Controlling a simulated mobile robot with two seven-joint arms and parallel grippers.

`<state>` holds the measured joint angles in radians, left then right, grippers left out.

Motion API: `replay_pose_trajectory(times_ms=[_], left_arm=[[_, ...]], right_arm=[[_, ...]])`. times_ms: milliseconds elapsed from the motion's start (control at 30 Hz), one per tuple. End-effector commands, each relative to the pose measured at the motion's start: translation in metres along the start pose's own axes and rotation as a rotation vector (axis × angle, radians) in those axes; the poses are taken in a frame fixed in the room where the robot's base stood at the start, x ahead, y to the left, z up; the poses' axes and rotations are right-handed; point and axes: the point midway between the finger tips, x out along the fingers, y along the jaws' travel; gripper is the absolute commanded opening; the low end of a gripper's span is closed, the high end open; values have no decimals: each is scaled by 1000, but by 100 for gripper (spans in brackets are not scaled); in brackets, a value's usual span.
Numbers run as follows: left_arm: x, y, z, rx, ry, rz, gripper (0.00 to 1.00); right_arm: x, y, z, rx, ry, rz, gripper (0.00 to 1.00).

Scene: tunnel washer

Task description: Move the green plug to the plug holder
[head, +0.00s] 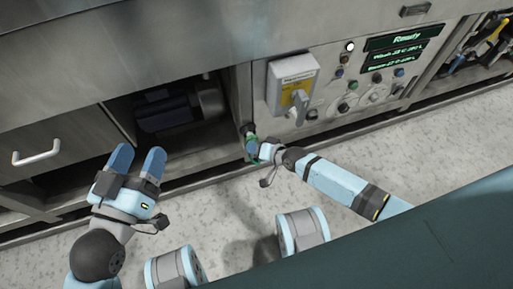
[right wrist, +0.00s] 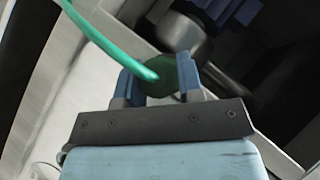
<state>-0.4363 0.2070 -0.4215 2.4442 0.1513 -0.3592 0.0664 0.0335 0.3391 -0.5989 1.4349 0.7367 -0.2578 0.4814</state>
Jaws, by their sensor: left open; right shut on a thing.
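The green plug (right wrist: 172,80) is dark green and sits between the blue fingers of my right gripper (right wrist: 158,82) in the right wrist view. A bright green cable (right wrist: 105,40) runs from it to the upper left. In the head view my right gripper (head: 254,149) is at the front edge of the machine, with a bit of green showing around its fingers. A dark round fitting (head: 247,128) is just above it; I cannot tell whether it touches the plug or is the plug holder. My left gripper (head: 138,160) is open and empty before the open bay.
The open bay (head: 180,110) holds a dark motor-like unit. Right of it are a grey switch box (head: 292,82) and a control panel (head: 370,88) with knobs. A drawer with a handle (head: 36,157) is at the left. The speckled floor (head: 440,145) is clear.

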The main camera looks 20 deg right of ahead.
Motion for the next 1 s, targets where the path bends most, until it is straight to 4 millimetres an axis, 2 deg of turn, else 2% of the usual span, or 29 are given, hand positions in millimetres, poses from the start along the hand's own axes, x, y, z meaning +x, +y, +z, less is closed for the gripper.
replay_pose_trajectory(times_ms=[833, 867, 967, 1000], left_arm=[[0, -1, 2, 6, 0, 2, 64], [0, -1, 2, 6, 0, 2, 64], [0, -1, 2, 6, 0, 2, 64], [0, -1, 2, 6, 0, 2, 64]], right_arm=[[5, 0, -5, 0, 0, 0, 0], [5, 0, -5, 0, 0, 0, 37], [5, 0, -5, 0, 0, 0, 60], [5, 0, -5, 0, 0, 0, 64]])
